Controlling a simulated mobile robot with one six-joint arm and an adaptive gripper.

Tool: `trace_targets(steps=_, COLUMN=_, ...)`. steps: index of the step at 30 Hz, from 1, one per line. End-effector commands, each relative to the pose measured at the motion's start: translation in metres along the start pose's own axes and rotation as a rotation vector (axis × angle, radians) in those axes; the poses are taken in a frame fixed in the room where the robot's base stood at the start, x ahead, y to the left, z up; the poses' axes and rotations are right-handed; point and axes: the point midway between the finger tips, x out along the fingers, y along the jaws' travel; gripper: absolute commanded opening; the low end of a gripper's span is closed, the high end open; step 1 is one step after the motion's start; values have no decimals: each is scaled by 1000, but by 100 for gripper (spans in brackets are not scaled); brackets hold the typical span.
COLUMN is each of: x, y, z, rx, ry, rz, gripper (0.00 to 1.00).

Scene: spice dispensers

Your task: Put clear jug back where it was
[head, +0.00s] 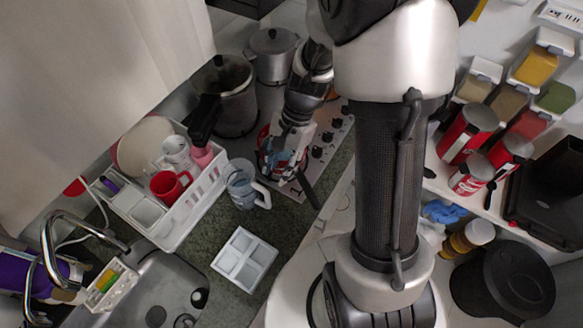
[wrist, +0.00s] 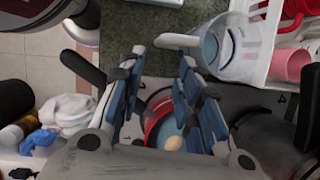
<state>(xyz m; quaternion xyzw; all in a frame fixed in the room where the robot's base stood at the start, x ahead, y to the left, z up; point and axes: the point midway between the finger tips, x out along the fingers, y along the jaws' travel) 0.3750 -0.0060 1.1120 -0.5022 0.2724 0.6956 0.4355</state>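The clear jug (head: 243,185) stands upright on the dark counter, just right of the white dish rack, its handle towards the lower right. It also shows at the top of the wrist view (wrist: 226,48), with its pale handle pointing left. My gripper (head: 285,168) is over the edge of the stove, to the right of the jug and apart from it. In the wrist view my gripper (wrist: 160,58) has its two blue-padded fingers spread with nothing held between them. The jug handle's end is just beyond the right fingertip; I cannot tell the exact gap.
The white dish rack (head: 202,205) holds a red mug (head: 170,184) and other dishes. A white divided tray (head: 244,259) lies on the counter below the jug. A red-rimmed pot (wrist: 150,128) is beneath my fingers. A large pot (head: 228,100) stands behind.

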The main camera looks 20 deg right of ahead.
Motion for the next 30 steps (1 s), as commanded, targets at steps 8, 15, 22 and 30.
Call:
trace_targets(steps=8, x=-90, y=14, z=57, rx=-405, ry=195, rz=-33, gripper=32)
trace_targets(steps=15, x=-143, y=47, z=102, rx=-737, ry=388, rz=-27, gripper=32)
trace_targets(steps=22, x=-171, y=85, z=130, rx=-989, ry=566, rz=3, gripper=32)
trace_targets(steps=30, x=-180, y=103, z=138, rx=-1098, ry=654, rz=27, gripper=32)
